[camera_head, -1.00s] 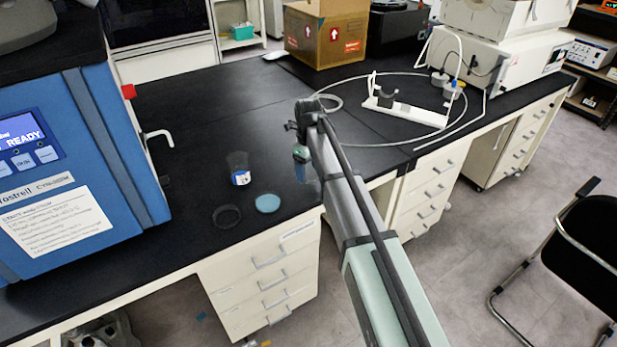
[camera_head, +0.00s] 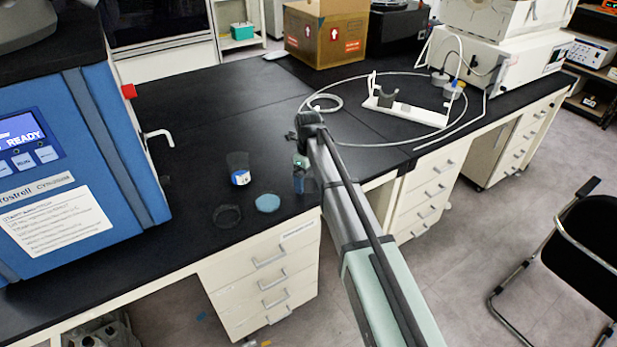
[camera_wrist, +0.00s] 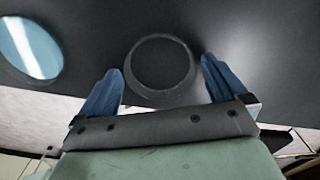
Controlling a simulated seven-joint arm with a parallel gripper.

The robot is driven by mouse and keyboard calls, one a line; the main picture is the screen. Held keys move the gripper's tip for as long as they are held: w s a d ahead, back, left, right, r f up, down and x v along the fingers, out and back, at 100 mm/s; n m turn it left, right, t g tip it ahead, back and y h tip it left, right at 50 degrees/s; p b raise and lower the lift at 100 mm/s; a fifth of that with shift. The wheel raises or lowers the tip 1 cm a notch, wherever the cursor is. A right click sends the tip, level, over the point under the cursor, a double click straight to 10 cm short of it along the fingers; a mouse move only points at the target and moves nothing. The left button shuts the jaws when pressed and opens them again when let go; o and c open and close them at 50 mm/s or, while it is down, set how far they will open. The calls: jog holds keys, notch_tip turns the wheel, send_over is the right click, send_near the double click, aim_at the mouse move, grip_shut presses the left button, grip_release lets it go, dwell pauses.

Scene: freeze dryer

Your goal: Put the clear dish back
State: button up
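A round, see-through dish with a dark rim (camera_head: 227,215) lies flat on the black bench near its front edge. A pale blue disc (camera_head: 267,202) lies to its right and also shows at the left of the wrist view (camera_wrist: 30,45). My gripper (camera_head: 300,188) points down over the bench, right of the blue disc. In the wrist view its blue fingers (camera_wrist: 164,80) are spread apart. A dark-rimmed, see-through round dish (camera_wrist: 160,65) shows between and beyond the fingertips; I cannot tell whether they touch it, or whether it is the dish in the head view.
A clear cup with a white-and-blue label (camera_head: 240,170) stands behind the dishes. The blue freeze dryer (camera_head: 90,150) fills the left side. A white stand (camera_head: 405,105) within a loop of tubing is on the right bench. A cardboard box (camera_head: 326,38) stands behind. The bench's middle is clear.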

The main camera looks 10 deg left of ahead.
aim_at(308, 184)
notch_tip(308, 184, up, 12)
jog(key=shift+r, duration=0.15)
dwell(0.7)
